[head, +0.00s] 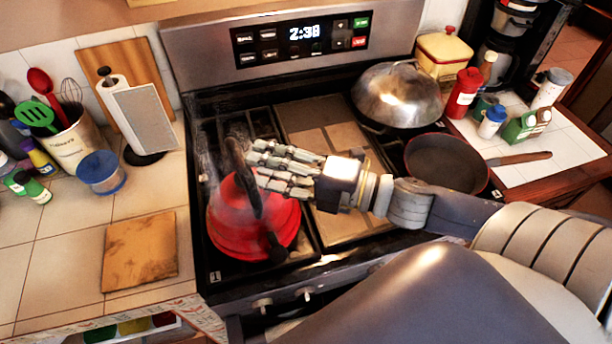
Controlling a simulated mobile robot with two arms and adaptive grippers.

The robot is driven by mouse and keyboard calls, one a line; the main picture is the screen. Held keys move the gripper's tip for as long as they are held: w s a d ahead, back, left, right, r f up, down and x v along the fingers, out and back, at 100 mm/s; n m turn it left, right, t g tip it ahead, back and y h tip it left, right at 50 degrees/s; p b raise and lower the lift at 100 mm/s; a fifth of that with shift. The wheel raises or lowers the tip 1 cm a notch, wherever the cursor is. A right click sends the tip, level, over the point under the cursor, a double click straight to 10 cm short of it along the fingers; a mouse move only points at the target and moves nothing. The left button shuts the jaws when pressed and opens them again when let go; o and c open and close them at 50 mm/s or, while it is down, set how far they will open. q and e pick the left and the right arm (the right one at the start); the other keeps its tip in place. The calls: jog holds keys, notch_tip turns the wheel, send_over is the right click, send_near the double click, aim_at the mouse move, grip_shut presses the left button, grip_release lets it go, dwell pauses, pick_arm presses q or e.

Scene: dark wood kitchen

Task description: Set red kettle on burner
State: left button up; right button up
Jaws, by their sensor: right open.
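The red kettle (228,222) sits upright over the front left part of the stove (380,238), on the dark burner grate. Its black handle arches above it and its dark spout points to the front. My right gripper (256,168), a grey hand with several fingers, comes in from the right. Its fingers are open and straight, at the handle's right side and above the kettle's body. I cannot tell whether the fingertips touch the handle. The burner under the kettle is mostly hidden. My left gripper is not in view.
A domed steel wok lid (398,92) and a dark frying pan (447,163) occupy the stove's right side. Several bottles stand on the right counter.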

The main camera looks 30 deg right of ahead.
jog(key=v, duration=0.6)
jog(key=shift+s+d, duration=0.2)
jog(key=shift+s, duration=0.1)
dwell(0.6)
